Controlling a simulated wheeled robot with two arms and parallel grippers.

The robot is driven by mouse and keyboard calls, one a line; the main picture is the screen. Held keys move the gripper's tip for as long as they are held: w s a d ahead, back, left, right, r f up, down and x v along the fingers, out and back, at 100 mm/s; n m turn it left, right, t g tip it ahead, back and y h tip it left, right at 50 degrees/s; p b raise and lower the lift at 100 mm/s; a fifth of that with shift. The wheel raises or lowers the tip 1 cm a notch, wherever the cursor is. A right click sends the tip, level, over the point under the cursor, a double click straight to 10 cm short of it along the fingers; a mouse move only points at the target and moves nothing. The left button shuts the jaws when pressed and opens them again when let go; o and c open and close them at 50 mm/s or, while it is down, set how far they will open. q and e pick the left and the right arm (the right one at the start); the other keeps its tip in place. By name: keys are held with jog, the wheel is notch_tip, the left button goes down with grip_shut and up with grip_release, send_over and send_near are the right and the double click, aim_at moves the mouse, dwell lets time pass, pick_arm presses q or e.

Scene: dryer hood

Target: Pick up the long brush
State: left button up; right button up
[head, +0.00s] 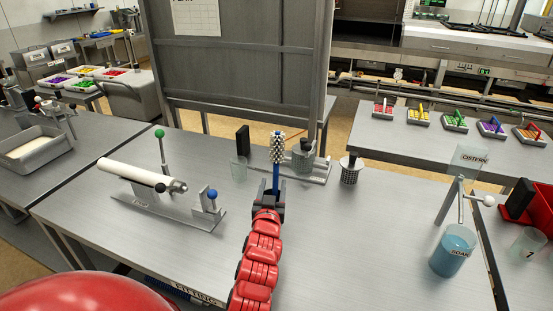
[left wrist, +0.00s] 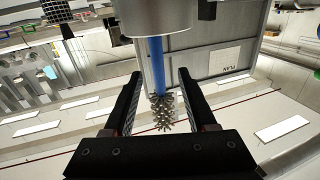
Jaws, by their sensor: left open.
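The long brush has a blue shaft and a pale bristled head (head: 277,148), standing upright with bristles up in the head view. My left gripper (head: 268,198) is open, with the blue shaft showing at its fingertips. In the left wrist view, which looks upside down, the brush's blue shaft (left wrist: 158,65) runs out of a grey cylinder (left wrist: 165,18). Its bristles (left wrist: 161,112) appear between the two black fingers (left wrist: 157,105); I see no finger contact. The shaft's lower end is hidden. My right gripper is not in view.
A white roller (head: 130,175) lies left on the table. A blue-filled beaker (head: 453,250) stands right. The front middle is clear.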

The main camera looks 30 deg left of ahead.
aim_at(275, 178)
pick_arm(q)
jog(key=shift+w+a+p, duration=0.15)
jog(key=shift+w+p, duration=0.15)
jog(key=shift+w, duration=0.05)
jog(key=p+x, duration=0.2)
jog(key=x, duration=0.2)
jog(key=shift+w, duration=0.1)
jog(key=shift+w+f, duration=0.15)
grip_shut()
